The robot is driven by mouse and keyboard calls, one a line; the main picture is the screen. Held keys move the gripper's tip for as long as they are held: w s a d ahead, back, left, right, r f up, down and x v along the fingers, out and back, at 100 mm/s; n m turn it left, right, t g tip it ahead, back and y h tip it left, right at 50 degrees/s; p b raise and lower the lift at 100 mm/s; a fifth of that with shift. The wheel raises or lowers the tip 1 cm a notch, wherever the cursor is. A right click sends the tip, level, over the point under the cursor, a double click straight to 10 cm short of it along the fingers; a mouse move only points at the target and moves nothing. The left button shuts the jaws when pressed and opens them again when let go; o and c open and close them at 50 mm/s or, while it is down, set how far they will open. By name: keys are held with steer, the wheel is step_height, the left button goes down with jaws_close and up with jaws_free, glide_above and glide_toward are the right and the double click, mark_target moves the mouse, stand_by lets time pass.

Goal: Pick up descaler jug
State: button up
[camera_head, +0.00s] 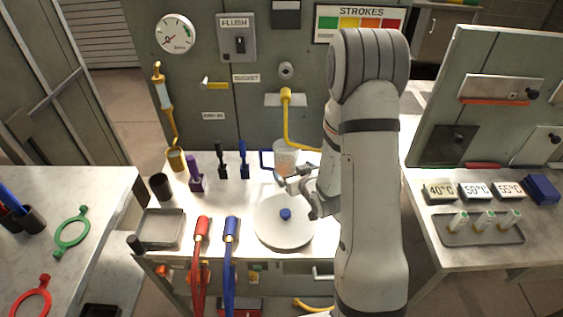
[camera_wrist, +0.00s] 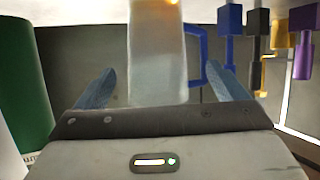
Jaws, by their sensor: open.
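The descaler jug, a translucent pale container with a blue handle, stands on the bench in the head view (camera_head: 286,157), near the back panel. In the wrist view the jug (camera_wrist: 158,55) is upright in the picture, between my two spread fingers, with its blue handle (camera_wrist: 203,60) toward the right finger. My gripper (camera_head: 294,180) is open and empty, close in front of the jug in the head view; its fingers also show in the wrist view (camera_wrist: 165,90). I cannot tell whether a finger touches the jug. The jug's lower part is partly hidden by my gripper.
A round white lid with a blue knob (camera_head: 284,230) lies below my gripper. Blue (camera_head: 244,160), black (camera_head: 222,160) and purple (camera_head: 195,175) upright tools stand left of the jug. A yellow pipe (camera_head: 288,125) hangs above it. A green object (camera_wrist: 22,90) is left in the wrist view.

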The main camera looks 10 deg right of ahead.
mark_target(286, 164)
steer(key=x, duration=0.2)
steer(key=shift+w+a+f, duration=0.1)
steer(key=shift+w+f, duration=0.05)
steer(key=shift+w, duration=0.1)
steer(key=shift+f+p+x, duration=0.2)
steer(key=shift+p+x, duration=0.8)
steer(key=shift+x, duration=1.6)
steer(key=shift+c, duration=0.4)
steer(key=c, duration=1.2)
steer(key=shift+c, duration=0.3)
steer(key=shift+r, duration=0.15)
